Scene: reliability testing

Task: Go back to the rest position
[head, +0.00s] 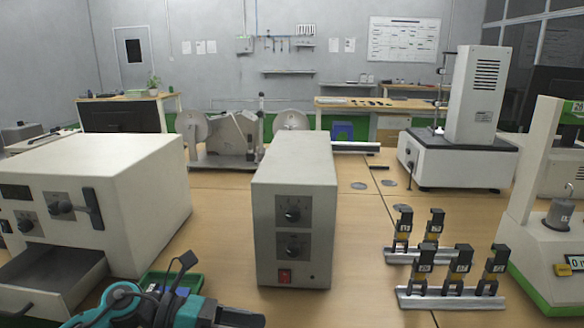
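A teal and black mechanism (150,305) shows at the bottom edge, left of centre, and seems to be my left arm with its gripper. It is cut off by the frame, and its fingers cannot be made out clearly, so I cannot tell if they are open or shut. It overlaps the green tray behind it. I see no object clearly held there. My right arm and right gripper are not in view.
A cream box (142,190) with an open drawer (50,275) stands left. A switch box (296,200) stands in the centre. Black clamps on metal rails (450,300) and a scale-like instrument (545,250) stand right. A green tray (190,279) lies near my arm. Bare tabletop (362,235) lies right of centre.

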